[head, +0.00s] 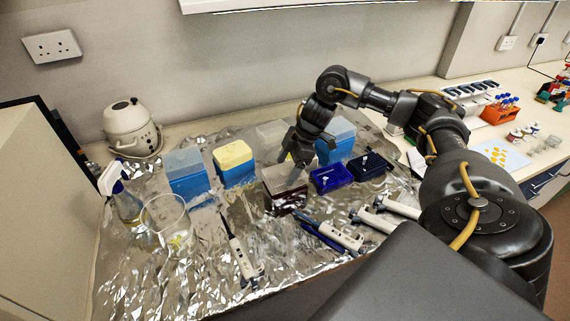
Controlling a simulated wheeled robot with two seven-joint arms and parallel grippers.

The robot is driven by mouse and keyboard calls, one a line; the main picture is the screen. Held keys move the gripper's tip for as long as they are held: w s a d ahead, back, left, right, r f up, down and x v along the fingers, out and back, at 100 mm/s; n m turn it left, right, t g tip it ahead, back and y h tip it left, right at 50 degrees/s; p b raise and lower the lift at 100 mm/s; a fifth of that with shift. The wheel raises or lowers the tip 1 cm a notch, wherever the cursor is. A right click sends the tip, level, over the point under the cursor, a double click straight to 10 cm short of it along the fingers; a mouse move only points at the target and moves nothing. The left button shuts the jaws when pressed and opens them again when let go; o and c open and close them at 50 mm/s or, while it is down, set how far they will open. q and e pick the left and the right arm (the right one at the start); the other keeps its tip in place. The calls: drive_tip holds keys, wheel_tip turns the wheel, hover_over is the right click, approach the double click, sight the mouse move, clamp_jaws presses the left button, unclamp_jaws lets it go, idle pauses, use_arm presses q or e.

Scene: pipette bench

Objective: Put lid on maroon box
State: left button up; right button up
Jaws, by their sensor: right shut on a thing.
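The maroon box (284,203) stands on the foil-covered bench, in the middle of the head view. A clear, greyish lid (284,178) shows at its top, under my right gripper. I cannot tell whether the lid rests fully on the rim or is slightly above it. My right gripper (294,162) points down from above and behind the box, shut on the lid. The fingers hide part of the lid. My left gripper is not in view.
Blue open boxes (330,179) stand close at the right. Lidded blue (186,175) and yellow-topped (234,163) boxes stand at the left, with a clear beaker (166,220) nearby. Pipettes (340,235) lie in front. A translucent box (270,134) is behind.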

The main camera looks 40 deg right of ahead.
drive_tip(key=shift+f, duration=0.3)
drive_tip(key=shift+f, duration=0.15)
drive_tip(key=shift+f, duration=0.3)
drive_tip(key=shift+p, duration=0.3)
idle(0.5)
drive_tip(key=o, duration=1)
